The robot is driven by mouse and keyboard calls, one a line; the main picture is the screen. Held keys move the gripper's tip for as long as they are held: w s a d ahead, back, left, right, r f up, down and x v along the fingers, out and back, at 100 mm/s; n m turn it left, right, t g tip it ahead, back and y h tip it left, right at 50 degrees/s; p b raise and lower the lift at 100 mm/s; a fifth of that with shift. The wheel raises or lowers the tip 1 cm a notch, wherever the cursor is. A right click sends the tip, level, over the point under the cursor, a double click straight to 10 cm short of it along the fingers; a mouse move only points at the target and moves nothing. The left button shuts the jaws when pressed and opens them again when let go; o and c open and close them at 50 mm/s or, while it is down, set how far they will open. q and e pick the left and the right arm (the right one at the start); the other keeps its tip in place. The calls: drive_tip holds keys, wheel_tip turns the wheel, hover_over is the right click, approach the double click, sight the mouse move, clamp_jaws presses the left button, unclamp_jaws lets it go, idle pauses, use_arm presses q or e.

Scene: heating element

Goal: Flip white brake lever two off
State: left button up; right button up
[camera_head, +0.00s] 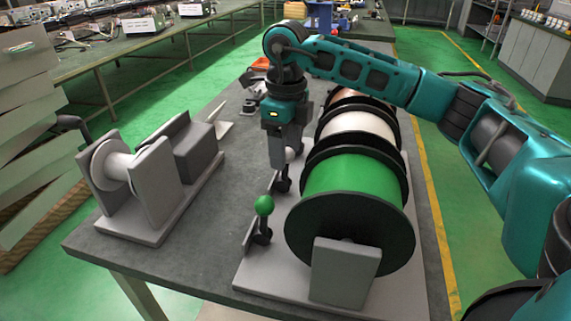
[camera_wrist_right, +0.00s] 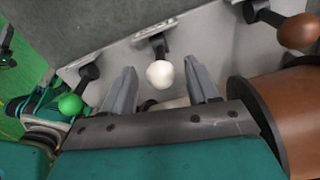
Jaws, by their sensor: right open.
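The white brake lever shows as a white ball knob (camera_wrist_right: 160,75) on a short dark arm in the right wrist view. In the head view its knob (camera_head: 290,154) is partly hidden by my right gripper. My right gripper (camera_head: 284,155) points down over the lever row, left of the spools. Its two fingers are apart, with the white knob between them in the wrist view (camera_wrist_right: 159,66). I cannot tell whether either finger touches the knob. My left gripper is not in view.
A green-knobbed lever (camera_head: 264,206) stands nearer, and a brown-knobbed lever (camera_wrist_right: 296,31) is on the other side. The green spool (camera_head: 352,190) and white spool (camera_head: 358,132) stand close on the right. A grey crank device (camera_head: 150,175) sits left, with bare table between.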

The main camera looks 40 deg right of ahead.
sight(287, 166)
drive_tip(key=shift+f, duration=1.95)
drive_tip(key=shift+c, duration=0.2)
clamp_jaws()
